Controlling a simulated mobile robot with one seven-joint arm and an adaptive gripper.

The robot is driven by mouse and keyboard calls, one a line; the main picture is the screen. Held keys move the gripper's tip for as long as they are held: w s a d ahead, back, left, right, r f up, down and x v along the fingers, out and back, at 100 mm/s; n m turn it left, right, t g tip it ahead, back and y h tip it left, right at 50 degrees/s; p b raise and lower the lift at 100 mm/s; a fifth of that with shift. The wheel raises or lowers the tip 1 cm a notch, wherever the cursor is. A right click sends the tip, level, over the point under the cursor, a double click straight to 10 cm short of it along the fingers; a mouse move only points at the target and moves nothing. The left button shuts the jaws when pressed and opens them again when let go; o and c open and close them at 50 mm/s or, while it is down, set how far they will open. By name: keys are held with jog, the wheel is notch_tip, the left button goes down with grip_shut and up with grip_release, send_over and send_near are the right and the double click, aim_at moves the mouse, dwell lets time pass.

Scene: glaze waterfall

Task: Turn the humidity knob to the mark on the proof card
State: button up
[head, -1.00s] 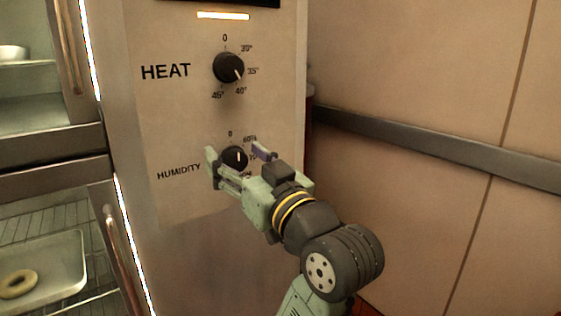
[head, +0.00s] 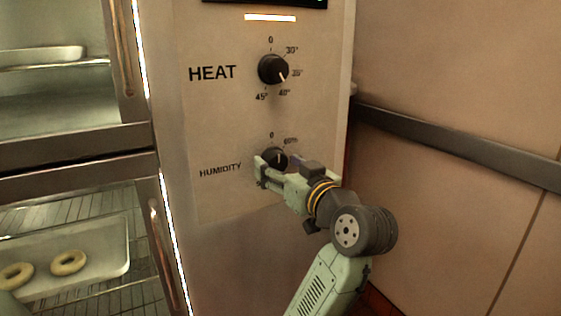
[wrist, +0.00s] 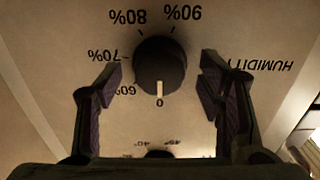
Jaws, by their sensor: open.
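The black humidity knob (head: 275,158) is on the lower part of the pale control panel, partly hidden by my gripper in the head view. In the wrist view the knob (wrist: 160,65) appears upside down, with its white pointer at the 0 mark. Marks for 60%, 70%, 80% and 90% run around it. My gripper (head: 278,166) is open at the knob; in the wrist view its two dark fingers (wrist: 160,78) stand on either side with gaps between them and the knob. The proof card is not visible in these frames.
The black heat knob (head: 272,69) sits above, its pointer between 35° and 40°. Left of the panel are glass doors with a handle (head: 158,225) and a tray (head: 100,275) holding dough rings. A dark rail (head: 450,145) crosses the right wall.

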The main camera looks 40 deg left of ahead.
jog(key=shift+w+a, duration=0.1)
jog(key=shift+a, duration=0.1)
jog(key=c, duration=1.2)
jog(key=shift+o, duration=0.2)
